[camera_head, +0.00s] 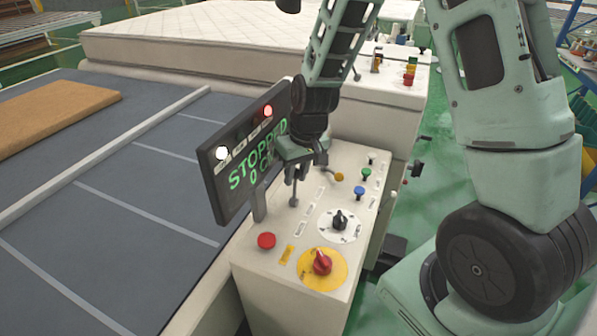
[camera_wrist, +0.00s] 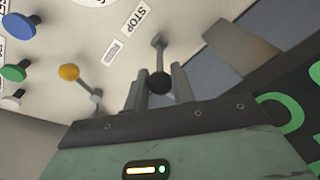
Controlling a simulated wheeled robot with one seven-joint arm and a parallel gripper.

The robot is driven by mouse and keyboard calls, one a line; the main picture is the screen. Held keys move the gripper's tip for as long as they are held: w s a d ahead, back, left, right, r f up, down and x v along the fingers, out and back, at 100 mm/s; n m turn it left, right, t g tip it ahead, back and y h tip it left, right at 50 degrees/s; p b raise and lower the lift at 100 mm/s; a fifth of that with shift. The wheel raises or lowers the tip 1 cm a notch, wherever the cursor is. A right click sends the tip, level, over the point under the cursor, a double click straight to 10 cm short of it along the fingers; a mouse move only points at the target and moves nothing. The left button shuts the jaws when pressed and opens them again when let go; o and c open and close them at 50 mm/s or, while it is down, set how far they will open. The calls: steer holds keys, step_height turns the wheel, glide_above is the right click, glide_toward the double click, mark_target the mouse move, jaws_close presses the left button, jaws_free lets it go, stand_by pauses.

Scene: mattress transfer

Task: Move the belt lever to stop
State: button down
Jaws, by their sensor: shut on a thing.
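The belt lever (camera_wrist: 158,50) has a thin grey stalk and a black ball knob in the wrist view. My gripper (camera_wrist: 157,76) has its two fingers on either side of that knob and is shut on it. A STOP label (camera_wrist: 134,18) is printed on the panel near the stalk's foot. In the head view my gripper (camera_head: 293,178) points down at the far left of the white control console (camera_head: 290,290), beside the display; the lever knob is mostly hidden there. The display (camera_head: 245,165) reads STOPPED in green, with a second line partly covered by my arm.
The console also carries a red button (camera_head: 266,241), a red rotary switch (camera_head: 322,262), a black dial (camera_head: 340,221) and a yellow-knobbed lever (camera_head: 339,177). The display stands close to my gripper. A mattress (camera_head: 190,40) lies behind the dark conveyor belt (camera_head: 150,165).

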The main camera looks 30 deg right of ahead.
steer(key=shift+s+a, duration=0.5)
steer(key=shift+a, duration=0.2)
steer(key=c, duration=1.2)
jaws_free()
steer(key=shift+r, duration=0.1)
steer(key=shift+r, duration=0.25)
step_height(320, 180, up, 16)
steer(key=s+d+b, duration=0.1)
steer(key=s+d, duration=0.1)
steer(key=shift+s+r, duration=0.15)
steer(key=shift+r, duration=0.1)
steer(key=shift+a, duration=0.1)
